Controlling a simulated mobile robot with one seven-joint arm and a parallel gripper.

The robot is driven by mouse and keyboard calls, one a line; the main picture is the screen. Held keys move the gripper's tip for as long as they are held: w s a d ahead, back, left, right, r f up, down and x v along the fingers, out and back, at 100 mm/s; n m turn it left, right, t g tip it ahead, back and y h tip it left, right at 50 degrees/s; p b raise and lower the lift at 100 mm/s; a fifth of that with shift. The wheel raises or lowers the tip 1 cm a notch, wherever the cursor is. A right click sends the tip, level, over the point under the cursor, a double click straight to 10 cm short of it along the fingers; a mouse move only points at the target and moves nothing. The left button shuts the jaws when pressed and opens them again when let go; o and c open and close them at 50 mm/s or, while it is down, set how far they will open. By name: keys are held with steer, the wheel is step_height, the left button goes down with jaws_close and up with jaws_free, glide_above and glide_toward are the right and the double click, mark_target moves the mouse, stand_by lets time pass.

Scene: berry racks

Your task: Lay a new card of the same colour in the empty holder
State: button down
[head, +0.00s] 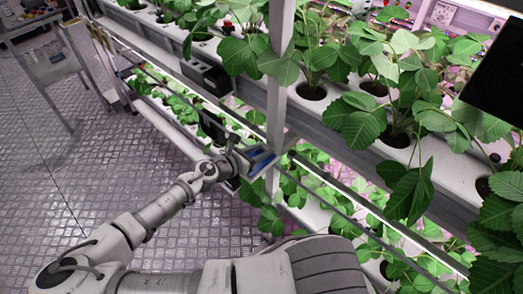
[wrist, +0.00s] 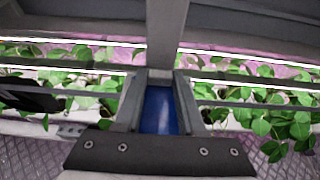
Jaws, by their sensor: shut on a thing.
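My gripper (head: 259,163) is at the end of the outstretched arm, beside the grey upright post of the rack. In the wrist view its two fingers (wrist: 158,80) are shut on a flat blue card (wrist: 158,112), which lies between them and points toward the post. The card also shows as a small blue patch in the head view (head: 262,155). The far end of the card is close to the post; I cannot tell whether it touches anything there. I cannot make out an empty holder with certainty.
The grey post (head: 280,85) stands right in front of my gripper. Strawberry plants (head: 385,115) fill the white gutters on both tiers. A black box (head: 206,78) is fixed to the upper rail. A cart (head: 52,65) stands far left; the metal floor (head: 70,170) between is clear.

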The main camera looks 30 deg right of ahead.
steer(key=c, duration=0.5)
jaws_free()
steer(key=shift+f, duration=0.1)
steer(key=v, duration=1.2)
